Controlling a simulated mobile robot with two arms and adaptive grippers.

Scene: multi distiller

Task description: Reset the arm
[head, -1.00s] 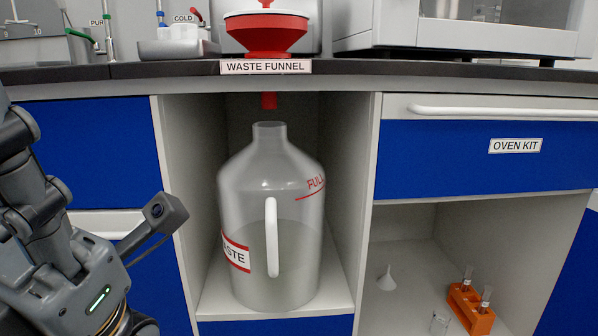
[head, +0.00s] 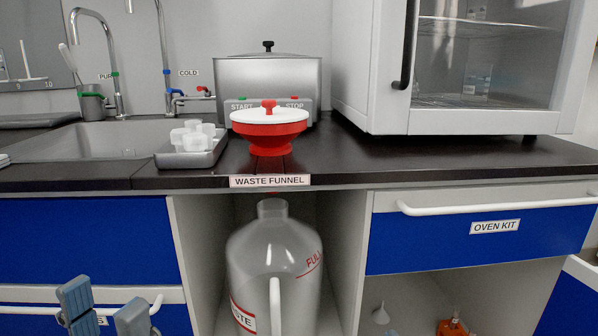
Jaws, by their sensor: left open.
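My left gripper (head: 105,310) shows at the lower left of the head view, with two blue-grey fingers apart and nothing seen between them. It is in front of the blue cabinet front and its white handle, left of the open bay. Most of my left arm is below the picture. My right gripper is not clearly seen.
A clear waste jug (head: 262,255) stands in the bay below the red waste funnel (head: 270,128), its bottom cut off. Behind are a sink (head: 110,145), a tray of white pieces (head: 190,160), a metal bath (head: 270,85) and an oven (head: 465,70). The front counter is largely clear.

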